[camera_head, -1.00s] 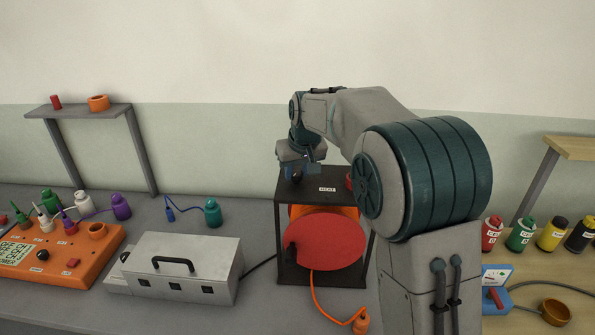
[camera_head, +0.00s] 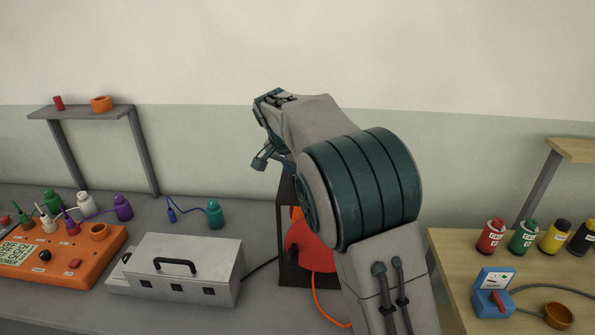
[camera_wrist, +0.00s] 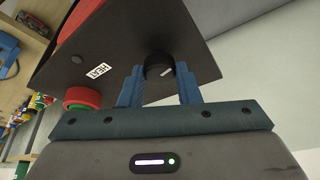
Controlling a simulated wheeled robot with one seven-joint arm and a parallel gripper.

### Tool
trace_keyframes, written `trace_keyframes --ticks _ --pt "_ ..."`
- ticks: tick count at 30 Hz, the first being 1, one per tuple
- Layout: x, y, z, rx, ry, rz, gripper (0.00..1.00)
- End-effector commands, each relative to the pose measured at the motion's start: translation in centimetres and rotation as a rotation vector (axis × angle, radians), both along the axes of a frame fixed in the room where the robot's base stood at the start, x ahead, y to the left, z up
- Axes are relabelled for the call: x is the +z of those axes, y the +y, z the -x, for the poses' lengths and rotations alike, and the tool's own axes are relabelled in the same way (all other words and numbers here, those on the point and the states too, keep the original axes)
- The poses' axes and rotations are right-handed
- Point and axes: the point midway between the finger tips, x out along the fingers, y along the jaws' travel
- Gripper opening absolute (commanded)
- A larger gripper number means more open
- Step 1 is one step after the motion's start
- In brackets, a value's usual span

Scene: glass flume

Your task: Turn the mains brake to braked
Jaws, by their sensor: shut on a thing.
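In the wrist view my gripper (camera_wrist: 160,85) has its two blue fingers on either side of a black round knob (camera_wrist: 157,66) with a pale pointer mark, and is shut on it. The knob stands on the dark top plate (camera_wrist: 105,40) of a frame, by a white label reading HEAT (camera_wrist: 96,69). A red round part with a green ring (camera_wrist: 82,97) sits at the plate's edge. No label naming the mains brake is readable, so I cannot tell which part it is. In the head view my arm hides the knob and most of the dark frame (camera_head: 285,225).
A blue box with a red lever (camera_head: 493,295) stands on the wooden table at right, near several bottles (camera_head: 523,238). A grey metal case (camera_head: 190,262) and an orange panel (camera_head: 60,262) stand at left. A small shelf (camera_head: 80,111) is behind them.

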Motion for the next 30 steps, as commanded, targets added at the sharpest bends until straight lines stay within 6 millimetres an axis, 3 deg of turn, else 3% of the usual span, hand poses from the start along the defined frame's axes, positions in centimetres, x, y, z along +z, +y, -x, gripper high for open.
trace_keyframes --ticks 12,30 --pt "0.12 0.15 -0.12 -0.229 -0.002 -0.001 0.07" --pt "0.14 0.16 -0.15 -0.276 -0.003 -0.003 0.07"
